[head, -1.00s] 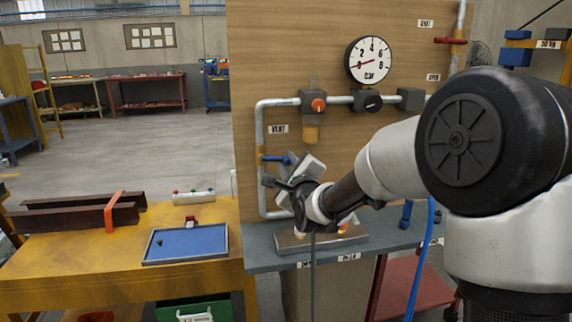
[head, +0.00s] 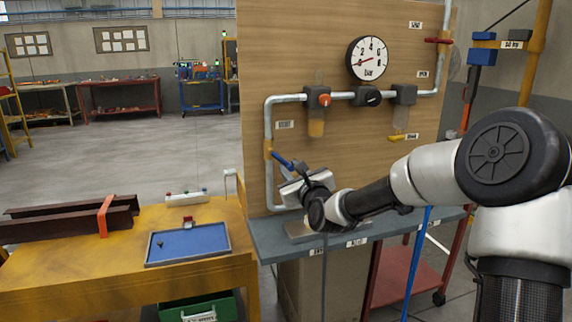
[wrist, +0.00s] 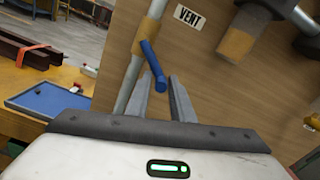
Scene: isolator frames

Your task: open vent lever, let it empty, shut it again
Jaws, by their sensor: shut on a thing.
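The blue vent lever (head: 283,160) sits on a yellow valve body on the left vertical pipe of the wooden board. It slants down to the right. In the wrist view, the lever (wrist: 152,62) has its free end between the two fingers. My gripper (wrist: 168,88) is shut on that end; in the head view my gripper (head: 293,170) is partly hidden by its own wrist. A VENT label (wrist: 189,18) is beside the pipe. The pressure gauge (head: 370,58) has a red needle pointing to the left, at the low part of its scale.
A red-knobbed unit (head: 317,97) with an amber bowl (head: 316,128) hangs right of the lever. A grey-blue bench (head: 272,240) runs below the board. A yellow table (head: 90,270) with a blue tray (head: 188,244) stands at left.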

